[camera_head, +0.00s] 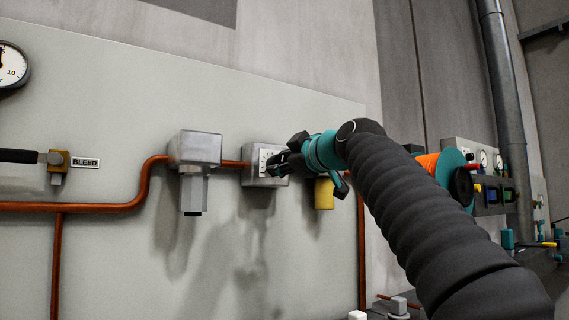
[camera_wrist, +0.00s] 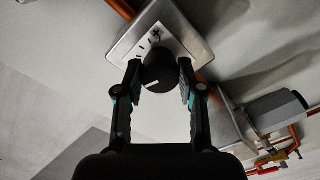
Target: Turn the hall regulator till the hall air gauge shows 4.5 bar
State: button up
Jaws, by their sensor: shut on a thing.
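A grey metal regulator box (camera_head: 256,176) is mounted on the pale panel, with copper pipe running into it. In the wrist view its square face plate (camera_wrist: 184,32) carries printed marks and a round black knob (camera_wrist: 158,72) with a white pointer line. My gripper (camera_wrist: 162,78) has its fingers on both sides of the knob and is shut on it. In the head view my gripper (camera_head: 276,165) hides the knob. A round white gauge (camera_head: 12,68) is cut off at the left edge; 10 is readable, its needle only partly visible, and no name shows.
A grey block-shaped fitting (camera_head: 195,148) sits on the pipe left of the regulator. A black-handled valve (camera_head: 58,160) is beside a BLEED label (camera_head: 86,162). A yellow part (camera_head: 324,194) hangs right of the regulator. Smaller gauges and equipment stand far right.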

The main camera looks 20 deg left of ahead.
jog(key=shift+r, duration=0.15)
jog(key=o, duration=1.1)
jog(key=shift+s+a, duration=0.1)
jog(key=shift+o, duration=0.2)
jog(key=v, duration=1.2)
